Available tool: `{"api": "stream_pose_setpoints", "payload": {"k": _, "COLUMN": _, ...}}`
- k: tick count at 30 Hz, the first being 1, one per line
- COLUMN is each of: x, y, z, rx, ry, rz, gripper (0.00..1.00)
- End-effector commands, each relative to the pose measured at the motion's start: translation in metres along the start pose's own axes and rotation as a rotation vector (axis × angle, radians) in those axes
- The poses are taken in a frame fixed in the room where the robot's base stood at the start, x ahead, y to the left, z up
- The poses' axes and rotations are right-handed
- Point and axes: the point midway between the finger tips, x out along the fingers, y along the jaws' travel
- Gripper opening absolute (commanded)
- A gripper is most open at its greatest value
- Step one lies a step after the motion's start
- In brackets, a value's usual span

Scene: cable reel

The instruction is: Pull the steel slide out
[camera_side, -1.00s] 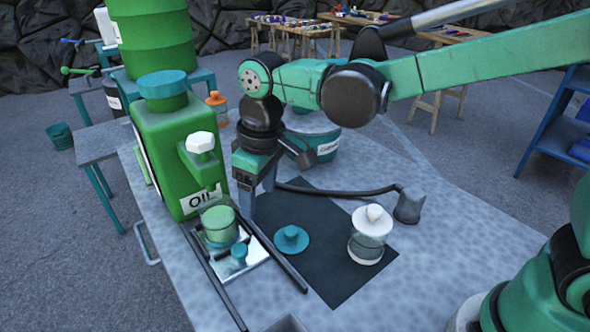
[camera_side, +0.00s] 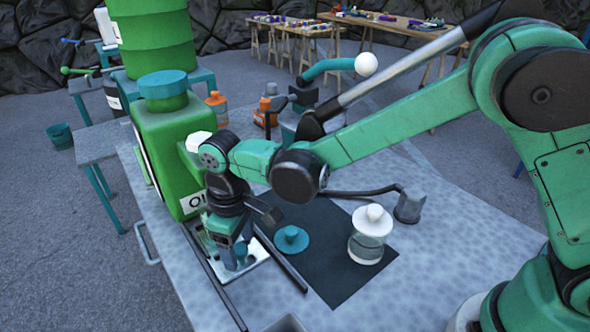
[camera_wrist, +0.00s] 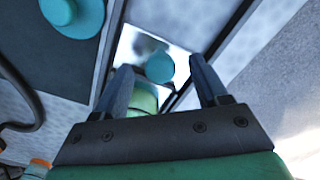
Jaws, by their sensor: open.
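The steel slide (camera_side: 259,254) is a shiny, mirror-like plate lying between two dark rails on the table. It also shows in the wrist view (camera_wrist: 127,46). Its teal knob (camera_wrist: 160,67) stands up from the plate. My gripper (camera_wrist: 161,70) is open, with one finger on each side of the knob and visible gaps to it. In the side view my gripper (camera_side: 236,262) points down over the slide and hides much of it.
The dark rails (camera_side: 284,267) flank the slide. The green oil tank (camera_side: 170,150) stands close behind my gripper. A teal lid (camera_side: 291,239) and a white-capped glass jar (camera_side: 369,238) sit on the dark mat (camera_side: 325,268).

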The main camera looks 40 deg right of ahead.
Motion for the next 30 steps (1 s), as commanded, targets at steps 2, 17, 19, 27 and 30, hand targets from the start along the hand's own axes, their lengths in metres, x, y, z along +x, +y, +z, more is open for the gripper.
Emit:
{"api": "stream_pose_setpoints", "payload": {"k": 2, "x": -0.0002, "y": 0.0001, "z": 0.0, "rx": 0.0, "ry": 0.0, "rz": 0.0, "gripper": 0.61}}
{"api": "stream_pose_setpoints", "payload": {"k": 17, "x": -0.0005, "y": 0.0002, "z": 0.0, "rx": 0.0, "ry": 0.0, "rz": 0.0, "gripper": 0.0}}
{"api": "stream_pose_setpoints", "payload": {"k": 19, "x": -0.0005, "y": 0.0002, "z": 0.0, "rx": 0.0, "ry": 0.0, "rz": 0.0, "gripper": 0.0}}
{"api": "stream_pose_setpoints", "payload": {"k": 27, "x": -0.0007, "y": 0.0002, "z": 0.0001, "rx": 0.0, "ry": 0.0, "rz": 0.0, "gripper": 0.0}}
{"api": "stream_pose_setpoints", "payload": {"k": 30, "x": -0.0007, "y": 0.0002, "z": 0.0001, "rx": 0.0, "ry": 0.0, "rz": 0.001, "gripper": 0.0}}
